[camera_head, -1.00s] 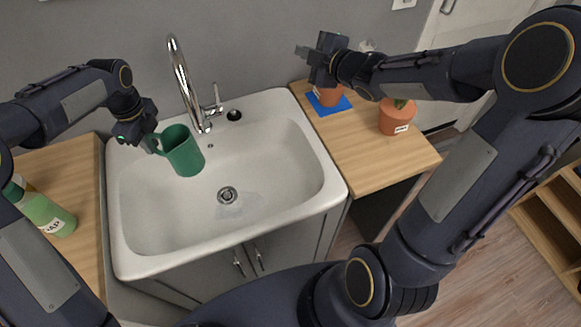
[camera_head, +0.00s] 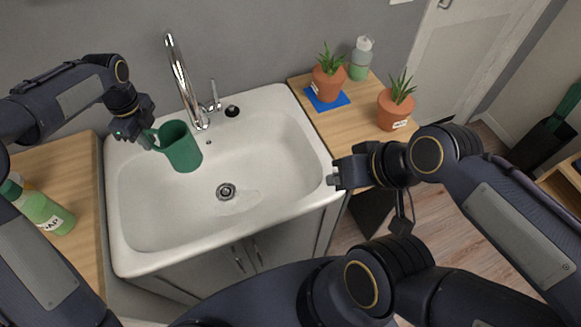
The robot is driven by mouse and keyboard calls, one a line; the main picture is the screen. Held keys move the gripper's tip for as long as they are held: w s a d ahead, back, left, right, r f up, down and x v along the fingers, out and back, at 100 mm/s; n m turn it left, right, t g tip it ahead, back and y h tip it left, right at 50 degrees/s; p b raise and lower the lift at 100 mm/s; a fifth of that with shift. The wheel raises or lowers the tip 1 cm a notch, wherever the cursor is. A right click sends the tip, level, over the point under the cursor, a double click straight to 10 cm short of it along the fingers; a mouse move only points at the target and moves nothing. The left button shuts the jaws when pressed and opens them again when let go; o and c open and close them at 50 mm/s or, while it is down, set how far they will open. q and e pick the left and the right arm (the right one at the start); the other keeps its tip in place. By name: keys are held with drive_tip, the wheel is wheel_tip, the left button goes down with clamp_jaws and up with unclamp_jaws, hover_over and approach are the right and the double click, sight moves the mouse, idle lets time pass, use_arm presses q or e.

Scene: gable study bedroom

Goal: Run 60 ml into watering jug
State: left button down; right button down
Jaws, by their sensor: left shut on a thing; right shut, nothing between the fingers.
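The green watering jug (camera_head: 182,150) is held in the air over the left back part of the white sink (camera_head: 255,225). My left gripper (camera_head: 147,138) is shut on its handle at the jug's left side. The jug looks nearly upright; its inside bottom is hidden. No water stream shows. My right gripper (camera_head: 334,180) is shut and empty near the sink's right front edge.
A soap bottle (camera_head: 45,210) is on the left counter. The sink's middle is free, with wet-looking patches near the drain (camera_head: 226,191).

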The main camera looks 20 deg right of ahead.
use_arm(q)
drive_tip(key=shift+r, duration=2.85)
